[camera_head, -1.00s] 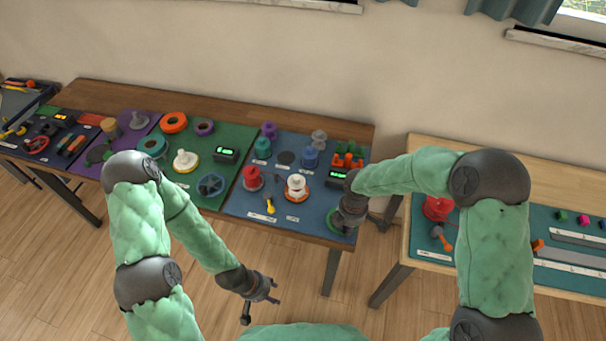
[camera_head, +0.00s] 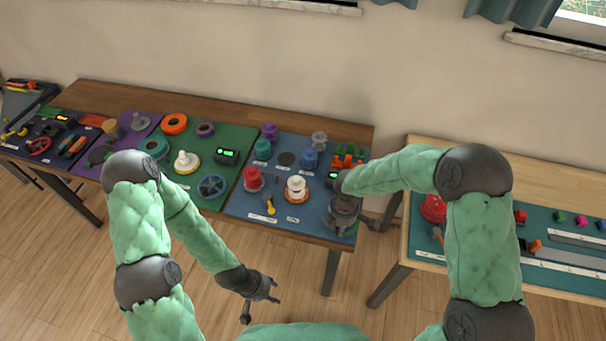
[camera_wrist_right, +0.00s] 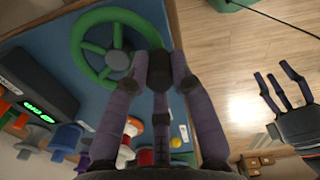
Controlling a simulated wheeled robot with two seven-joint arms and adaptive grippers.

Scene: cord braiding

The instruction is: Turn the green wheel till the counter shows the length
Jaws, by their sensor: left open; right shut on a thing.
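The green wheel (camera_wrist_right: 79,46) lies on the blue panel by the table edge, a spoked ring in the right wrist view. In the head view it is mostly hidden by my right gripper (camera_head: 345,222). The right gripper (camera_wrist_right: 160,62) is shut at the near side of the wheel's rim; its fingers hide the part they hold. The counter (camera_wrist_right: 40,108) is a dark box with lit green digits, too small to read; it also shows in the head view (camera_head: 332,177). My left gripper (camera_head: 277,290) is open and empty, over the floor in front of the table.
The blue panel (camera_head: 240,203) also holds a red spool (camera_head: 252,178), a white spool (camera_head: 296,186) and a yellow-ended tool (camera_head: 270,205). Other panels with wheels stretch left. A second table (camera_head: 400,240) stands right across a gap. Floor in front is clear.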

